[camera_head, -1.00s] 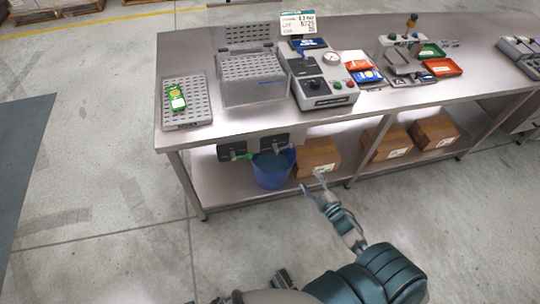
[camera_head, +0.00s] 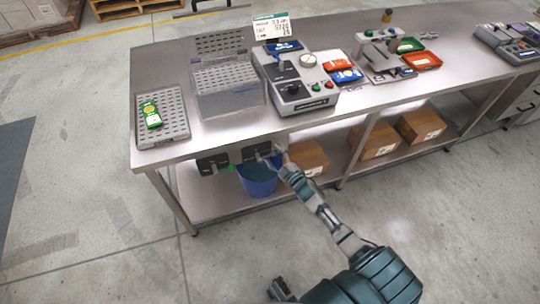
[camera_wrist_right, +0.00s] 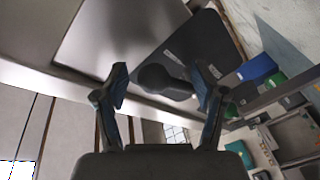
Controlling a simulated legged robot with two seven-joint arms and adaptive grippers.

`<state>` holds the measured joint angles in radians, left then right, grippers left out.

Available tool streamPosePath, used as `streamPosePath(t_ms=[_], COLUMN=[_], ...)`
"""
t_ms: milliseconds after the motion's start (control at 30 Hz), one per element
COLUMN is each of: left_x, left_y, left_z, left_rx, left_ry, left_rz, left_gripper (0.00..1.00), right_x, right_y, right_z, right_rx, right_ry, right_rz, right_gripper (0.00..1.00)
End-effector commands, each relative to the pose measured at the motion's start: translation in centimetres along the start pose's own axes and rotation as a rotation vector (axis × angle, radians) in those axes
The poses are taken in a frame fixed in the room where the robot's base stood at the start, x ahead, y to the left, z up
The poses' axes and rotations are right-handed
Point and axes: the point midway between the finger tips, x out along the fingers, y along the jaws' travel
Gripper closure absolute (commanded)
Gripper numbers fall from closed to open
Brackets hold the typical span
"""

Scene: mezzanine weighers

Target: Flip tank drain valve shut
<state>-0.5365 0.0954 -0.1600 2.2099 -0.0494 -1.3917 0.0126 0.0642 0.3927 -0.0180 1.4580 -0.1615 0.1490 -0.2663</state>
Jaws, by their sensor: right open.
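Two black valve blocks hang under the front of the bench at its left end in the head view: a left one (camera_head: 213,163) and a right one (camera_head: 256,152). A blue bucket (camera_head: 258,180) stands on the lower shelf below them. My right gripper (camera_head: 280,153) is at the right block's right side. In the right wrist view, the gripper (camera_wrist_right: 162,76) is open, its two fingers on either side of a dark rounded handle (camera_wrist_right: 155,79) in front of a black panel (camera_wrist_right: 200,48). Contact cannot be told. My left gripper is not clearly visible.
Cardboard boxes, including one near my right gripper (camera_head: 308,157), sit on the lower shelf. The floor in front is clear.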

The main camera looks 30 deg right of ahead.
Motion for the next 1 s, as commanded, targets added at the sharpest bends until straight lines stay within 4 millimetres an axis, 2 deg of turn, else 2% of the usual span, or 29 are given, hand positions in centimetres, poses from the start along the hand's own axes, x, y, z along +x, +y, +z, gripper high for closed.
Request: streamPosePath(t_ms=[333, 600, 767, 833, 1000], left_x=[0.2, 0.3, 0.4, -1.2, -3.1], left_y=[-0.9, -1.4, -1.3, -0.5, -1.0], left_z=[0.3, 0.4, 0.5, -0.1, 0.1], left_rx=[-0.003, -0.001, 0.003, -0.005, -0.006], left_ry=[0.0, -0.004, -0.006, 0.014, 0.015], left_rz=[0.016, 0.005, 0.007, 0.022, 0.022], left_gripper=[0.14, 0.14, 0.14, 0.14, 0.14], right_x=[0.7, 0.6, 0.5, 0.5, 0.6], right_y=[-0.7, -0.7, -0.8, -1.3, -1.7], right_z=[-2.2, -1.9, -1.3, -0.8, -0.6], right_rx=[-0.027, -0.016, 0.03, 0.104, 0.24], right_ry=[0.0, 0.009, 0.02, 0.032, 0.059], right_rz=[-0.001, -0.002, 0.005, 0.022, 0.056], right_gripper=[0.33, 1.0, 1.0, 1.0, 1.0])
